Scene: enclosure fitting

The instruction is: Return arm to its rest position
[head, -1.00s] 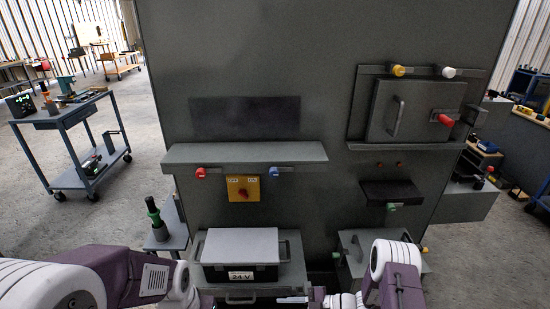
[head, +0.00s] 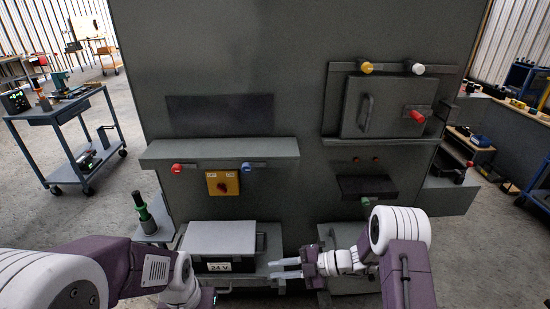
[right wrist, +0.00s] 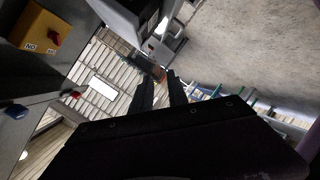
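My right arm comes in at the lower right of the head view. Its gripper (head: 272,269) points left, with two pale fingers apart and nothing between them. It appears in front of the right end of the 24 V box (head: 222,240). In the right wrist view the two dark fingers (right wrist: 161,84) are also apart and empty. My left arm (head: 110,272) reaches in from the lower left of the head view. Its wrist is at the bottom edge, and its fingers do not show.
A large grey enclosure (head: 290,70) stands ahead, with a shelf (head: 220,150), a yellow switch plate (head: 222,183) and a handled door (head: 385,105). A green-black tool (head: 144,213) stands left of the box. A blue cart (head: 62,130) is farther left on open floor.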

